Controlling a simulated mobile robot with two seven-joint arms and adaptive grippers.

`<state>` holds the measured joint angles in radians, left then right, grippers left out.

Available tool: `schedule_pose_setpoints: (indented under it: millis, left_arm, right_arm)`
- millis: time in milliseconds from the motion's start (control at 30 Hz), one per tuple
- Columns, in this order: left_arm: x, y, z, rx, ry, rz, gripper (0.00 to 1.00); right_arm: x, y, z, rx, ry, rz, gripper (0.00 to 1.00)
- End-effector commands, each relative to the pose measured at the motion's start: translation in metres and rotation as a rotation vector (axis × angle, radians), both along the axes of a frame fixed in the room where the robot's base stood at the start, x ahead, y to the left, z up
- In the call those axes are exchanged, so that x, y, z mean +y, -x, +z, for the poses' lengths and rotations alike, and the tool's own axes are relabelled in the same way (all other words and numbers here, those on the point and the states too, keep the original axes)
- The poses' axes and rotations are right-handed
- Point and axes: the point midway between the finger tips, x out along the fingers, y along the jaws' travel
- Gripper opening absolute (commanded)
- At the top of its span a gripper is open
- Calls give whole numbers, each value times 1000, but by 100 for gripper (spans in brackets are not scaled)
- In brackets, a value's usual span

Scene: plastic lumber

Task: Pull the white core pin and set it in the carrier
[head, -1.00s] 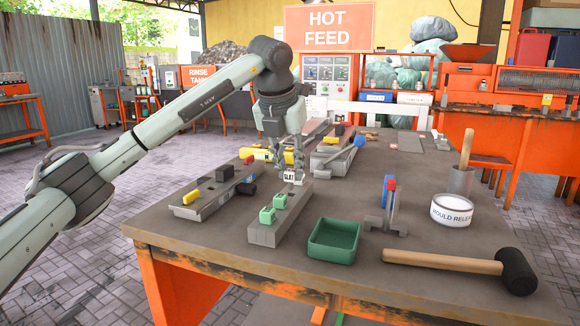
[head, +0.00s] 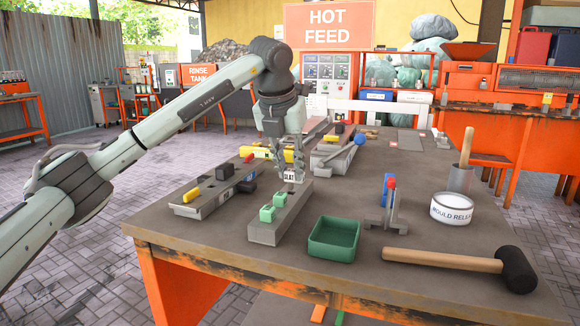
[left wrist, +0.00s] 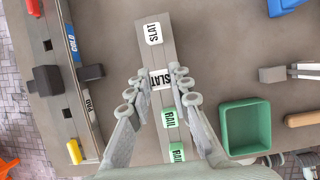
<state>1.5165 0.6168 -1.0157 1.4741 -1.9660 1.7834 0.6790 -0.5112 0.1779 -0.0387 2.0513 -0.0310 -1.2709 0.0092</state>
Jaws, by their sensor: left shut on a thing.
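A white core pin marked SLAT (left wrist: 161,79) sits between the fingertips of my left gripper (left wrist: 153,86), which is shut on it. In the head view the left gripper (head: 289,168) points down over the long grey block (head: 268,233), and a white SLAT face shows at its fingertips. I cannot tell whether that pin is still seated in the block. A second white SLAT pin (left wrist: 152,32) stands farther up the block. Two green RAIL pins (head: 267,213) stand at its near end. I cannot tell which thing is the carrier.
A green tray (head: 318,247) lies right of the block. A long grey holder (head: 202,206) with coloured pieces lies to its left.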

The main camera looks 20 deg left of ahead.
Motion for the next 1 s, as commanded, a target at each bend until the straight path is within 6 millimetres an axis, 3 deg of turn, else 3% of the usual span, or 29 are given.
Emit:
schedule_pose_setpoints:
  millis: [1000]
  left_arm:
    - [0,0,-15,0,0,0,0]
  right_arm:
    - [0,-1,-9,-1,0,0,40]
